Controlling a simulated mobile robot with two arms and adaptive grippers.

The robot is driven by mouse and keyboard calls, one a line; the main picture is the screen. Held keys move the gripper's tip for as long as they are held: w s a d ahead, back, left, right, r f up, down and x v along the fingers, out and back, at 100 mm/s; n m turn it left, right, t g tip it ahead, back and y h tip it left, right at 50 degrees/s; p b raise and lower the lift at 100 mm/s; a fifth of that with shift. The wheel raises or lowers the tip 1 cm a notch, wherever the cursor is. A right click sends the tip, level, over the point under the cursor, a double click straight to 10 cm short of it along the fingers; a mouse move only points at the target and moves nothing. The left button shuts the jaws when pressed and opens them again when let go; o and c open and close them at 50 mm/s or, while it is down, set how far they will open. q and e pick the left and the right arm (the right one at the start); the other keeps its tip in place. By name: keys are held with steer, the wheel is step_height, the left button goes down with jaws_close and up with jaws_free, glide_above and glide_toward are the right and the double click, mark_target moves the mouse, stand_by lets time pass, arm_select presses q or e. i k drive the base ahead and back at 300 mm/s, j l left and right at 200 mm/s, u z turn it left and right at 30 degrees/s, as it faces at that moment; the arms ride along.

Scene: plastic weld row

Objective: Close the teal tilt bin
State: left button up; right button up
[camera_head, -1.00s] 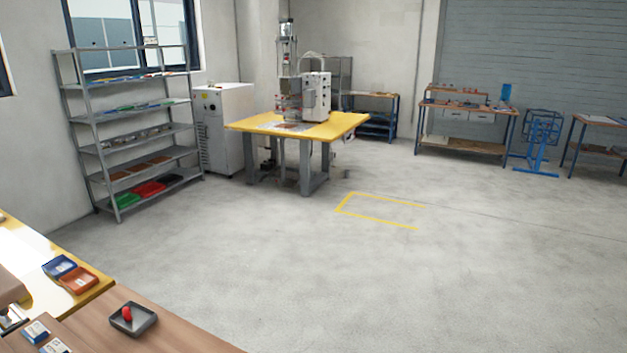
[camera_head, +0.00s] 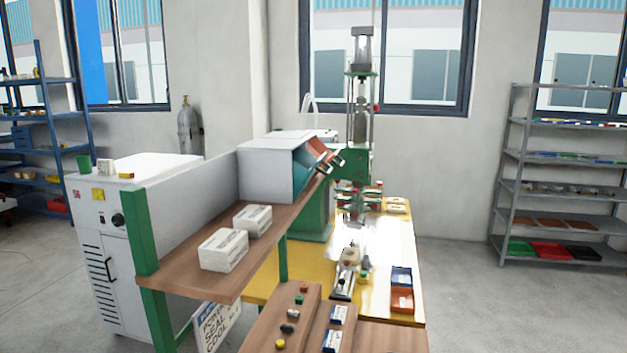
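A teal tilt bin (camera_head: 303,170) shows at the front of a pale grey cabinet (camera_head: 268,168) on the wooden upper shelf. I see its front at a steep angle, and it appears to lean outward at the top. An orange bin (camera_head: 320,150) leans out beside it, on the far side. Small light-coloured parts (camera_head: 326,166) show at the bin fronts. The inside of the teal bin is hidden from here. Neither of my grippers is in view.
Two white boxes (camera_head: 224,249) sit on the wooden shelf (camera_head: 200,280), which has a green post (camera_head: 147,235). A yellow table (camera_head: 398,236) with a green press stands behind. The wooden bench below holds several small parts. Open floor (camera_head: 465,300) lies to the right.

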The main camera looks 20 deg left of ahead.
mark_target(304, 165)
steer(key=i+l+u, duration=0.2)
steer(key=l+u, duration=0.25)
steer(key=i+l+u, duration=0.1)
steer(key=l+u, duration=0.2)
steer(key=u, duration=0.15)
steer(key=l+u, duration=0.45)
steer(key=j+u, duration=0.65)
steer(key=i+l, duration=0.05)
steer(key=l, duration=0.05)
